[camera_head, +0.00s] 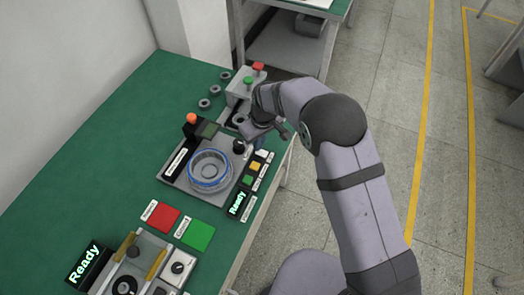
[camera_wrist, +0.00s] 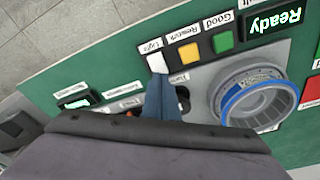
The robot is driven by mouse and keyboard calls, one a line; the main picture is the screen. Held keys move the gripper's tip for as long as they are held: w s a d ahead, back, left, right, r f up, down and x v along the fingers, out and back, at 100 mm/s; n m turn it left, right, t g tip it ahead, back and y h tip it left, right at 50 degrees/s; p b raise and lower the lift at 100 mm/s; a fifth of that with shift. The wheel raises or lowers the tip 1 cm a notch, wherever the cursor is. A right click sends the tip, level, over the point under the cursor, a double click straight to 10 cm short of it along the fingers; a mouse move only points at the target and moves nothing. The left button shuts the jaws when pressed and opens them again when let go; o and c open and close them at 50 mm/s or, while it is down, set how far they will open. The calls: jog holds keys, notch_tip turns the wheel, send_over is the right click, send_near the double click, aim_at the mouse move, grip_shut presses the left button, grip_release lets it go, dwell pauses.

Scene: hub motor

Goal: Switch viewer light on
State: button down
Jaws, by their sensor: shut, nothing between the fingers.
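The white button by the "Light" label (camera_wrist: 156,63) is at the end of a button row in the wrist view. It also shows in the head view (camera_head: 262,153). My gripper (camera_wrist: 160,84) is shut and empty, its blue-grey fingertips pointing at the lower edge of the white button. They overlap it in the picture; I cannot tell whether they touch it. In the head view my gripper (camera_head: 246,147) is over the station's right side, by the button row. The viewer (camera_wrist: 258,98), a round grey piece with a blue ring, sits beside the row. I cannot tell whether a light is on.
An orange button (camera_wrist: 188,52) and a green button (camera_wrist: 222,42) sit close beside the white one. A "Ready" display (camera_wrist: 275,22) follows them. A red pad (camera_head: 161,217) and a green pad (camera_head: 198,235) lie on the green table (camera_head: 100,150).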

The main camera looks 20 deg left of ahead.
jog(key=shift+f+b, duration=0.55)
jog(key=shift+f, duration=0.25)
dwell(0.4)
jog(key=shift+r, duration=0.1)
notch_tip(320, 180, up, 7)
jog(key=p, duration=0.4)
jog(key=shift+p, duration=0.4)
dwell(0.5)
